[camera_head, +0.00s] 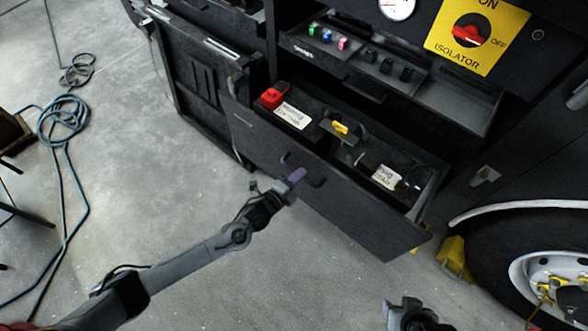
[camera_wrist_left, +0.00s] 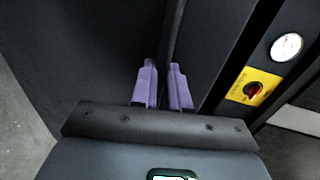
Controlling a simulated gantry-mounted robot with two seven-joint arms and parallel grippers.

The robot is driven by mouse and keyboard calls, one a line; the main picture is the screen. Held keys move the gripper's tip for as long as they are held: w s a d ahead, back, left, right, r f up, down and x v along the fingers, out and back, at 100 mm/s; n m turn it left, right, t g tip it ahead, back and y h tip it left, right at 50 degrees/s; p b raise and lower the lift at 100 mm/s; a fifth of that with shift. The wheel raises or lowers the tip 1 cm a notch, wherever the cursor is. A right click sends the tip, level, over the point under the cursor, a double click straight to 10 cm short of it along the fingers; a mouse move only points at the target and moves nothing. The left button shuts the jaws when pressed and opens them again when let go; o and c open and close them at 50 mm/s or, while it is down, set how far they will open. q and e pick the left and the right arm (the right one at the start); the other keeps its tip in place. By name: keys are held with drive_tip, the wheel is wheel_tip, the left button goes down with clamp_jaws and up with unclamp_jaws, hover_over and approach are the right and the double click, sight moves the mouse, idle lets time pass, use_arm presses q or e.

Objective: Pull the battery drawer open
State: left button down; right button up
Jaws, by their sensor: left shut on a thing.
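The battery drawer (camera_head: 365,218) is black and stands pulled out from the coach side, its inside showing from above. Its dark handle (camera_head: 317,183) is on the front face. My left gripper (camera_head: 295,177) is at this handle, its purple fingers shut on it. In the left wrist view my left gripper (camera_wrist_left: 163,88) has one finger on each side of the dark handle bar (camera_wrist_left: 175,45). My right gripper (camera_head: 408,308) shows only in part at the bottom edge, apart from the drawer; its fingers are unclear.
In the drawer are a red part (camera_head: 274,95), a yellow-handled part (camera_head: 340,127) and white labels (camera_head: 388,177). Above is a yellow isolator panel (camera_head: 478,35). A wheel (camera_head: 550,265) and a yellow chock (camera_head: 453,256) stand right. Blue hose (camera_head: 62,120) lies left. Floor before the drawer is clear.

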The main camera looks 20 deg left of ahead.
use_arm(q)
drive_tip(key=shift+s+a+f, duration=0.1)
drive_tip(key=shift+a+f, duration=0.1)
drive_tip(key=shift+f, duration=0.15)
drive_tip(key=c, duration=1.2)
unclamp_jaws()
drive_tip(key=shift+c, duration=0.2)
drive_tip(key=shift+r, duration=0.15)
drive_tip(key=shift+s+r, duration=0.1)
drive_tip(key=p+v, duration=0.2)
drive_tip(key=v, duration=0.8)
drive_tip(key=shift+s+a, duration=0.2)
drive_tip(key=shift+s, duration=0.1)
